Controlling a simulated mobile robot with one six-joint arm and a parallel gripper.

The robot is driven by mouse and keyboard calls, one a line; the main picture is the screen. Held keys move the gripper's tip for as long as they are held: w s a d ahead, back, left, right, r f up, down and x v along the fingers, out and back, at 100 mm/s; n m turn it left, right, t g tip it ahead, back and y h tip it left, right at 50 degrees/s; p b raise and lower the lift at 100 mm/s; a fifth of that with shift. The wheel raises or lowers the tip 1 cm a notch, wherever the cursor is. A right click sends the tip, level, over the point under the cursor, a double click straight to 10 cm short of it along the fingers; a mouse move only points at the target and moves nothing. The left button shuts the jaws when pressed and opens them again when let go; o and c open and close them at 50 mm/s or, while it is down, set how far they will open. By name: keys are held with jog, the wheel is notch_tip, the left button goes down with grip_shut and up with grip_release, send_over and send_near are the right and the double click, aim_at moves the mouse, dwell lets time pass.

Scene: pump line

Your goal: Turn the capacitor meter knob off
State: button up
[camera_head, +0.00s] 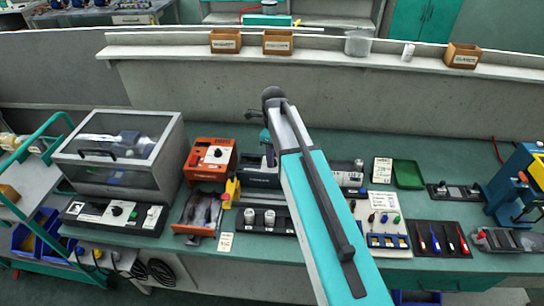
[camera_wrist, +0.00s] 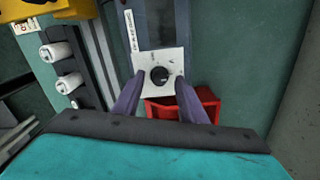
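In the wrist view a round black knob (camera_wrist: 159,75) sits on a white dial plate on the face of a dark grey device (camera_wrist: 160,28), which I take for the capacitor meter. A light line shows on the knob; its exact setting is too small to read. My gripper (camera_wrist: 160,88) is open, with its two purple-grey fingers apart on the left and right of the knob and nothing between them. I cannot tell whether they touch the plate.
Two white cylinders (camera_wrist: 60,52) in a black holder stand left in the wrist view; a red tray (camera_wrist: 208,97) is close behind the fingers. In the head view an orange meter (camera_head: 211,159) and a yellow tool (camera_head: 232,188) stand left of my arm.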

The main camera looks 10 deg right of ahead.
jog(key=shift+f, duration=0.45)
grip_shut()
